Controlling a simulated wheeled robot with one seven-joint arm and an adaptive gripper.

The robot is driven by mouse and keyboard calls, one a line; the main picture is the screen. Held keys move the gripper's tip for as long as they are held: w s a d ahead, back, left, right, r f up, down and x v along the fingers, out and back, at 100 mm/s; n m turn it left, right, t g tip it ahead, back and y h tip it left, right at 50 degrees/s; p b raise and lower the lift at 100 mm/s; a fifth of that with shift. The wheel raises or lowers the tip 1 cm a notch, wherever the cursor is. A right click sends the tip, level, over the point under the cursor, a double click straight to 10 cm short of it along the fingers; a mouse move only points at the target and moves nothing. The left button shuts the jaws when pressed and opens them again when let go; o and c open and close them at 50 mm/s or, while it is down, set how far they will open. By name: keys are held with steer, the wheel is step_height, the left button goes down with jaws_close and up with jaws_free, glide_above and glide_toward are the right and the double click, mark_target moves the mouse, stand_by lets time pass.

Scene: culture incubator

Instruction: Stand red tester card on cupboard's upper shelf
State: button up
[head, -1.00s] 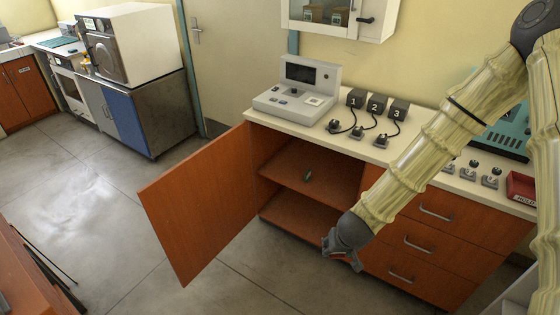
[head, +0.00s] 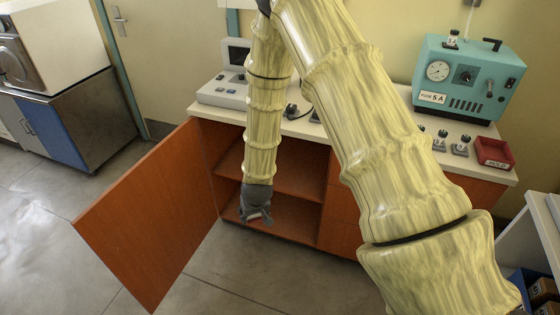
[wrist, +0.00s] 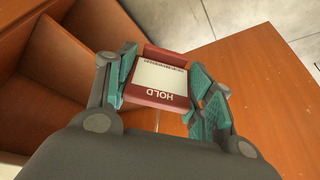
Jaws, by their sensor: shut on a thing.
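The red tester card (wrist: 166,57), with a white label and the word HOLD, is held between the teal finger pads of my gripper (wrist: 160,85) in the wrist view. In the head view my gripper (head: 258,215) hangs in front of the open cupboard, with a bit of red at its tip. The cupboard's upper shelf (head: 290,176) shows behind my arm, a little above my gripper's level in the picture. The shelf's left part is partly hidden by my arm. In the wrist view the cupboard's shelves (wrist: 60,55) lie to the left.
The cupboard door (head: 150,215) stands wide open to the left of my gripper. It also shows in the wrist view (wrist: 260,90). Above are the counter (head: 215,108), a teal tester (head: 466,78) and a red HOLD tray (head: 493,153). The floor in front is clear.

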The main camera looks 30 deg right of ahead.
steer(key=w+d+f+m+b, duration=0.1)
steer(key=w+d+f+b, duration=0.3)
steer(key=d+f+b, duration=0.3)
steer(key=w+d+f+m+b, duration=0.1)
steer(key=w+d+f+b, duration=0.4)
steer(key=d+f, duration=0.3)
steer(key=m+h+b, duration=0.1)
steer(key=m+b, duration=0.1)
steer(key=b, duration=0.9)
glide_above(291, 180)
steer(key=s, duration=0.1)
steer(key=shift+g, duration=0.3)
steer(key=f, duration=0.4)
steer(key=shift+s+a+f, duration=0.2)
steer(key=shift+f, duration=1.9)
steer(key=shift+f, duration=0.1)
steer(key=o, duration=0.9)
